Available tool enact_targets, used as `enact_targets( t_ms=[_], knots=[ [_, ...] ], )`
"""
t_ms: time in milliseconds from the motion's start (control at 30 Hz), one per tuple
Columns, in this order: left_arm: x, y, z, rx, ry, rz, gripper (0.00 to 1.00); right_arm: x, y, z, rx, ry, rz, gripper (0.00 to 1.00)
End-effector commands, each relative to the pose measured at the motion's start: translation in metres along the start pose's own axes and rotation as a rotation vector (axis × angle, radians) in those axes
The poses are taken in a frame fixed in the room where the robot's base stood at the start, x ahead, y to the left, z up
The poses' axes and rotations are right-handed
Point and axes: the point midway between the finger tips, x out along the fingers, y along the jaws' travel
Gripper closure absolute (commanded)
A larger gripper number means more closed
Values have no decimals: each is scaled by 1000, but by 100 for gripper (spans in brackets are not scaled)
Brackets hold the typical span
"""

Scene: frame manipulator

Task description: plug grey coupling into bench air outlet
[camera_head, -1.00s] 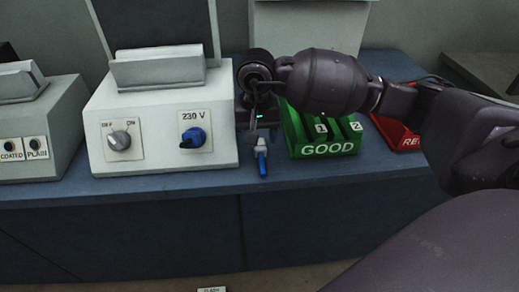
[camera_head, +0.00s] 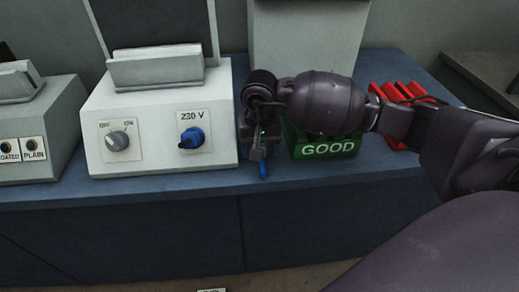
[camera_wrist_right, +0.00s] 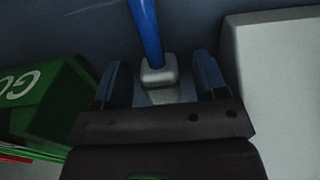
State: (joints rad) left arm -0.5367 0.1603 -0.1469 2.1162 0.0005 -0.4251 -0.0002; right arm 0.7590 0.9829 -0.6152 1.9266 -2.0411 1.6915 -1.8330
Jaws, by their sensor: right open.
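The grey coupling (camera_wrist_right: 160,74) sits on the end of a blue hose (camera_wrist_right: 147,28). In the right wrist view it lies between the two fingers of my right gripper (camera_wrist_right: 160,82), which is open with a gap on each side. In the head view, my right gripper (camera_head: 257,150) points down at the bench's front edge, to the right of the white box. It mostly hides the coupling there; the blue hose (camera_head: 263,170) shows below it. No outlet marked for air can be made out. My left gripper is not in view.
The white box (camera_head: 162,165) with a switch and a blue 230 V socket (camera_head: 191,138) stands close left of the gripper. The green GOOD tray (camera_head: 325,149) is close right, with a red tray (camera_head: 400,95) behind it. The bench front strip (camera_head: 130,190) is clear.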

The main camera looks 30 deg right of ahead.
Motion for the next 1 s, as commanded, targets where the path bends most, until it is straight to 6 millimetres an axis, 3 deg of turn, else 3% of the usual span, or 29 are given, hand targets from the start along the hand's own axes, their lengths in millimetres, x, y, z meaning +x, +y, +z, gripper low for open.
enact_targets(
  t_ms=[33,367,733,867,1000],
  knots=[
    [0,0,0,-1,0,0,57,0,0,0,0,0,0,36],
    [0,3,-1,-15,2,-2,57,0,0,0,0,0,0,85],
    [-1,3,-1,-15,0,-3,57,-10,0,0,0,2,-1,85],
    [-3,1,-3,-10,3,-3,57,-32,0,-1,0,6,-1,85],
    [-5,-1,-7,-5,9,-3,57,-66,0,-1,-1,9,-2,85]
  ],
)
